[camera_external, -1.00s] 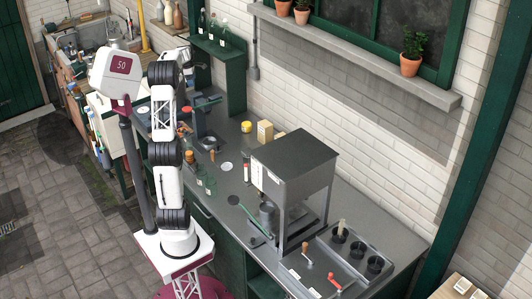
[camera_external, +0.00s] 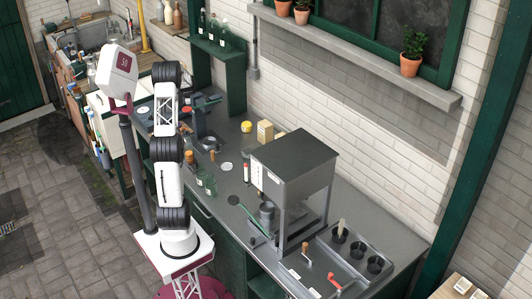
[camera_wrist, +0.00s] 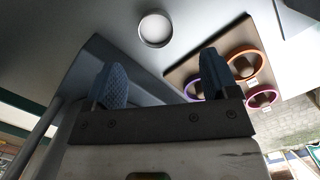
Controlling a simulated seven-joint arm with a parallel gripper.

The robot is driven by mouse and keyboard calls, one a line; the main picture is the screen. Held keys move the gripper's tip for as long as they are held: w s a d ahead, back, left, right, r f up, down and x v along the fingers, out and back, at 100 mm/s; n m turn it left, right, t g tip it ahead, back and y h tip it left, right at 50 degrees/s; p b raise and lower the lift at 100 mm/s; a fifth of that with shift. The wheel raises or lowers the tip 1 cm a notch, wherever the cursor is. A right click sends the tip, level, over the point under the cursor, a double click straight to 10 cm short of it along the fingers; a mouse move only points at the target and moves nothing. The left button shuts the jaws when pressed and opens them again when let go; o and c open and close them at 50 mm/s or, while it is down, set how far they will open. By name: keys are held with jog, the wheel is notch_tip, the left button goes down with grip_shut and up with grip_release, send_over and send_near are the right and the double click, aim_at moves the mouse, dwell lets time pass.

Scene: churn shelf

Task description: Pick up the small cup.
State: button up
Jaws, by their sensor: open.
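My gripper (camera_wrist: 164,80) shows in the wrist view with its two blue-grey fingers wide apart and nothing between them. A small round pale cup or ring (camera_wrist: 155,29) is on the grey surface beyond the fingers, apart from them; I cannot tell for sure that it is the small cup. In the external view, a pale round thing (camera_external: 227,166) lies on the counter, and a grey vessel (camera_external: 266,212) stands under the boxy machine.
The counter (camera_external: 230,188) carries a boxy grey machine (camera_external: 292,160), green bottles (camera_external: 207,184) and a tray with dark cups (camera_external: 357,250). A brown board with coloured rings (camera_wrist: 262,96) shows at the right of the wrist view. Potted plants stand on the window ledge (camera_external: 370,62).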

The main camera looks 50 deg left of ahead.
jog(key=shift+f, duration=0.1)
jog(key=shift+w+f, duration=0.15)
jog(key=shift+f, duration=1.05)
jog(key=shift+f, duration=0.1)
jog(key=shift+w+f, duration=0.2)
jog(key=shift+f, duration=1.05)
jog(key=shift+w+f, duration=0.15)
jog(key=shift+f, duration=1.1)
jog(key=c, duration=1)
